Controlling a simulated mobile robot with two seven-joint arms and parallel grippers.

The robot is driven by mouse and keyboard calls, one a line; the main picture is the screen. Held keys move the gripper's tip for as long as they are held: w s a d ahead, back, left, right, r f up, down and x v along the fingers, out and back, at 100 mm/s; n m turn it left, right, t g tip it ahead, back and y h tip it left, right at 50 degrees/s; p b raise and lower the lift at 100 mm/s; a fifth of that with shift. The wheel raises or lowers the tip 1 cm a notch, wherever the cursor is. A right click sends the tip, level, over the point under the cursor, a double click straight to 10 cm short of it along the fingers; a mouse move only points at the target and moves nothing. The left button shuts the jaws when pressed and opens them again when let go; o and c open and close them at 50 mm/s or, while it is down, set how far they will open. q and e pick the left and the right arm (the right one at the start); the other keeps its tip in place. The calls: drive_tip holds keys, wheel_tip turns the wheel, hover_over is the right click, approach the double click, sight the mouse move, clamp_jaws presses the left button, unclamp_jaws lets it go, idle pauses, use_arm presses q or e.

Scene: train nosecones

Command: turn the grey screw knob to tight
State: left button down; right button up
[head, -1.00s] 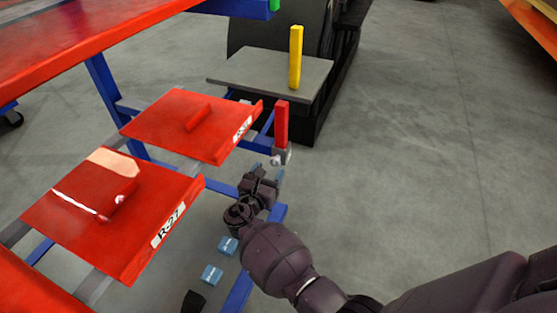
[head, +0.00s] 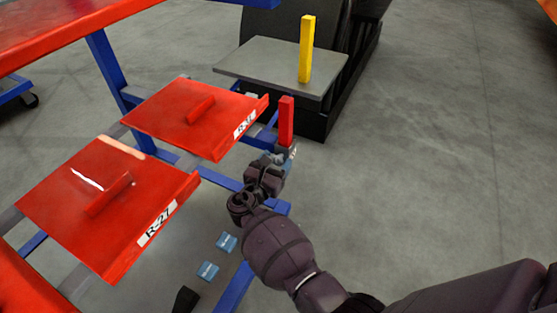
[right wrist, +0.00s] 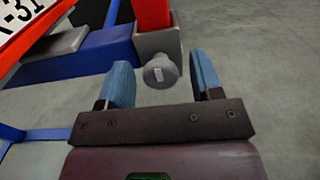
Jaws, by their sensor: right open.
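The grey screw knob (right wrist: 160,72) shows in the right wrist view, with a small pale label on its face. It sticks out of a grey bracket (right wrist: 152,42) at the base of a red upright post (head: 286,121). My right gripper (right wrist: 160,85) is open, with one blue fingertip to the left of the knob and one to the right. The knob lies between the fingers near their tips, with gaps showing on both sides. In the head view, my right gripper (head: 275,160) is just below the post and mostly hides the knob. My left gripper is not in view.
Red panels labelled R-27 (head: 110,235) and R-31 (head: 190,118) lie left of my right arm on a blue frame (head: 238,292). A grey platform (head: 270,62) with a yellow post (head: 307,50) stands behind. The floor to the right is clear.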

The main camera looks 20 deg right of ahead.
drive_tip(key=c, duration=0.9)
